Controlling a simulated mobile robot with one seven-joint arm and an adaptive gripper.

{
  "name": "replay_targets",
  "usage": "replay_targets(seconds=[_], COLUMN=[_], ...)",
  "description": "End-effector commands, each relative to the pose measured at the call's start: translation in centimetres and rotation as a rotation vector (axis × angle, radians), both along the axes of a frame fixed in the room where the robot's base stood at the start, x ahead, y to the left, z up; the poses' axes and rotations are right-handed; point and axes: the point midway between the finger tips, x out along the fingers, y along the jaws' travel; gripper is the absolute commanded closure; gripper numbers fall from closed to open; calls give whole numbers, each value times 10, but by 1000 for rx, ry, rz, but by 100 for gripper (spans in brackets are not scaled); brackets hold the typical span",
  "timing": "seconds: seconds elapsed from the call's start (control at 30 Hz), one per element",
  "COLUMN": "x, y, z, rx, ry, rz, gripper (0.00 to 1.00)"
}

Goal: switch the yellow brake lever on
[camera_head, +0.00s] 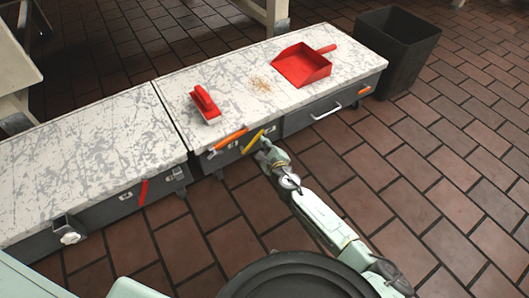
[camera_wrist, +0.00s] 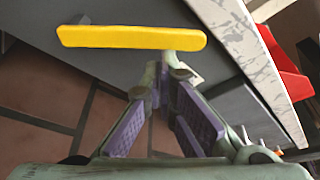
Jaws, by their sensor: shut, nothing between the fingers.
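The yellow brake lever (camera_head: 252,142) is a slim bar on the front face of the grey cabinet, slanting up to the right in the head view. In the wrist view the yellow lever (camera_wrist: 130,37) lies across the upper left, fully visible. My gripper (camera_head: 264,146) is just right of the lever in the head view. In the wrist view my gripper (camera_wrist: 162,72) has its fingertips together, with nothing between them, close to the lever's right part. I cannot tell whether they touch it.
An orange lever (camera_head: 229,139) is left of the yellow one, and a red lever (camera_head: 143,192) is farther left. A white handle (camera_head: 326,111) is to the right. On the worn top (camera_head: 235,75) lie a red brush (camera_head: 205,104) and red dustpan (camera_head: 302,66). Brick floor in front is open.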

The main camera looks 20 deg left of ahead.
Motion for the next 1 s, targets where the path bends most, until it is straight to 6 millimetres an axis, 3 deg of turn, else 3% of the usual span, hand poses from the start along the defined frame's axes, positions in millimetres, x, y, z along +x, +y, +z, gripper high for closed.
replay_targets(seconds=[0.3, 1.0], x=[-7, -11], y=[6, 8], z=[17, 22], rx=[-129, -126], ry=[-164, -159], rz=[2, 1], gripper=[100, 100])
